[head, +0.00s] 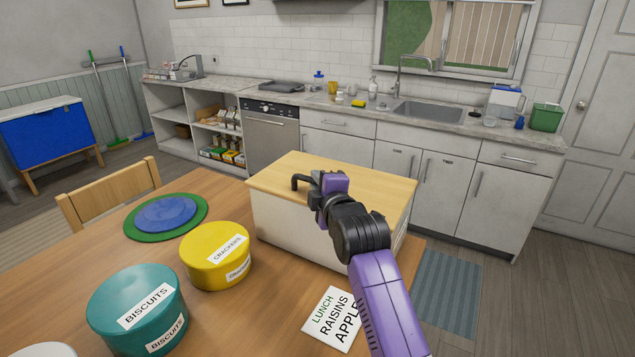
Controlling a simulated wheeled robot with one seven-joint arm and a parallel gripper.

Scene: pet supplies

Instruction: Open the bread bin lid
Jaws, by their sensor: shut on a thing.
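The bread bin (290,223) is a cream box with a flat wooden lid (385,180), standing on the wooden table. The lid lies level on the box, with no gap that I can see. A dark bar, which looks like the lid's handle (299,181), shows above the lid's left part. My gripper (318,184) is over the lid at this bar and is shut on it. My purple and black arm reaches in from the lower right and covers part of the lid and the box's front. The fingertips are small and partly hidden.
On the table (215,312) are a yellow crackers tin (205,262), a teal biscuits tin (118,285), stacked blue and green discs (165,214) and a lunch note (330,318). A chair (100,192) stands at the left. The kitchen counter (440,130) runs behind.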

